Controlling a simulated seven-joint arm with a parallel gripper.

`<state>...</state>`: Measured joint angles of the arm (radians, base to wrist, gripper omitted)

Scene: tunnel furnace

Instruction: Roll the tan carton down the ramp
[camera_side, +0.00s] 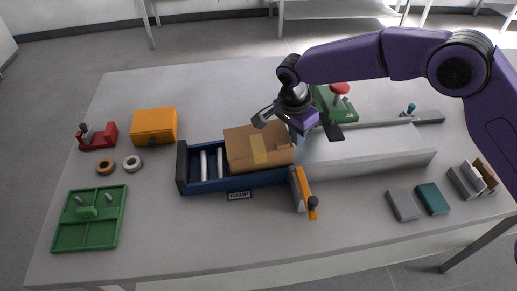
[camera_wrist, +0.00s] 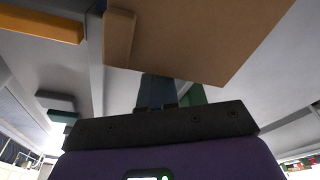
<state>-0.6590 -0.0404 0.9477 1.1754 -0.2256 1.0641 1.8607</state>
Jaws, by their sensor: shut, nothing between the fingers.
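The tan carton (camera_side: 245,142) with a paler tape strip lies on the blue roller ramp (camera_side: 215,188), toward its right end. Bare rollers show to its left, before the dark end plate (camera_side: 182,166). In the wrist view the carton (camera_wrist: 205,35) fills the upper middle. My gripper (camera_side: 297,138) is at the carton's right end, pointing down, with its fingers shut and nothing between them. In the wrist view the fingers (camera_wrist: 158,92) reach toward the carton's edge. I cannot tell whether they touch it.
An orange-topped gate (camera_side: 303,188) stands at the ramp's front right. A long grey slab (camera_side: 370,170) extends right. An orange box (camera_side: 154,125) and green tray (camera_side: 90,222) are left. The front middle table is clear.

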